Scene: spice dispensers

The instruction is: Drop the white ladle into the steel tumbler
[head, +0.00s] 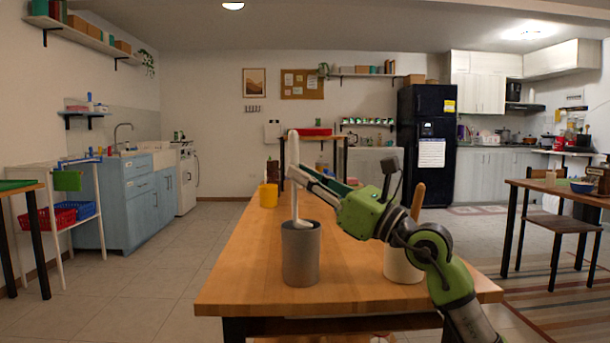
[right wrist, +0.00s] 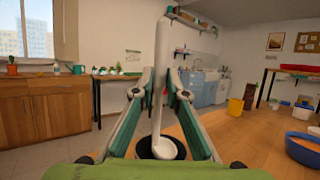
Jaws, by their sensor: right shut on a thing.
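My right gripper (head: 294,170) is shut on the handle of the white ladle (head: 295,150), above the steel tumbler (head: 300,258) on the wooden table. The ladle hangs near upright with its bowl end down at the tumbler's mouth. In the right wrist view, the fingertips (right wrist: 160,92) pinch the ladle's handle (right wrist: 162,55). The ladle's white bowl shows over the tumbler's dark round opening (right wrist: 145,147). I cannot tell how far the bowl reaches inside the rim. My left gripper is not in view.
A white pot (head: 402,264) with a wooden-handled utensil (head: 418,198) stands right of the tumbler, partly behind my right arm. A yellow cup (head: 268,195) stands farther back on the left. A blue bowl (right wrist: 303,152) shows in the right wrist view. The table's front left is clear.

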